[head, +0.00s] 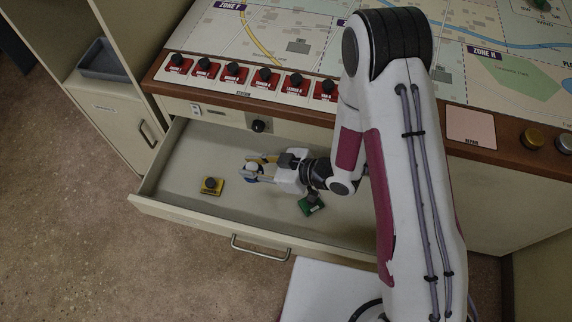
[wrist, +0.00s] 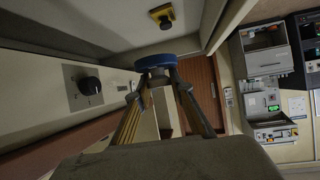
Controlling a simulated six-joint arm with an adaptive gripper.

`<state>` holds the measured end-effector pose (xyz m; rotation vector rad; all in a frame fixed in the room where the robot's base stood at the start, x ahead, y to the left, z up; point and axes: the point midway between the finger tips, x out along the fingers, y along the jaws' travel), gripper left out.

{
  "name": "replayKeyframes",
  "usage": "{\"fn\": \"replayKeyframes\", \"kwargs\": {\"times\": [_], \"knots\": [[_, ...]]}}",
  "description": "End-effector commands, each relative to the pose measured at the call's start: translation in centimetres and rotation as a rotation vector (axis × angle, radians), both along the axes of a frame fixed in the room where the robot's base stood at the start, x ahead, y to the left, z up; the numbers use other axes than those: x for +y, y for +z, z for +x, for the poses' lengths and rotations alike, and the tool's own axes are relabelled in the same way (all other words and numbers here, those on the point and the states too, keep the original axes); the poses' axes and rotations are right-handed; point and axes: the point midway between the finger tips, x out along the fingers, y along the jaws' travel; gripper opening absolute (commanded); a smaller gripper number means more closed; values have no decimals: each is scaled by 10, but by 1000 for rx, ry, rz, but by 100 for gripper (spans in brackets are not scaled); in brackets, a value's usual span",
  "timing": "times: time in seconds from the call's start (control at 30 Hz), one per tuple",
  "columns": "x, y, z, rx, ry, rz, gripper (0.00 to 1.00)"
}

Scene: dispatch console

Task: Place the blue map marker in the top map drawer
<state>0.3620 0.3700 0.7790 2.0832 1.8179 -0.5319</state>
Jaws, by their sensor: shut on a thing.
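The top map drawer (head: 190,212) is pulled open below the map console. My gripper (head: 258,168) is over the drawer's interior, with its fingers pointing left. It is shut on the blue map marker (head: 252,179), which is partly hidden by the fingers. In the wrist view, the marker's round blue base (wrist: 155,61) shows at the fingertips of my gripper (wrist: 158,76). I cannot tell whether the marker touches the drawer floor.
A yellow marker (head: 211,186) sits in the drawer left of my gripper. A green marker (head: 311,205) lies in the drawer beneath my wrist. Several red switch blocks (head: 236,73) line the console edge above. A black knob (head: 258,126) is on the panel behind the drawer.

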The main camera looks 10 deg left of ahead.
Motion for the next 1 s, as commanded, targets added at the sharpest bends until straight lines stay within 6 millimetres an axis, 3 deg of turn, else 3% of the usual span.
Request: {"fn": "replayKeyframes", "kwargs": {"times": [0.2, 0.4, 1.0], "knots": [[0, -30, 0, 0, 1, 0, 0], [0, -46, 0, 0, 1, 0, 0], [0, -52, 0, 0, 1, 0, 0]]}}
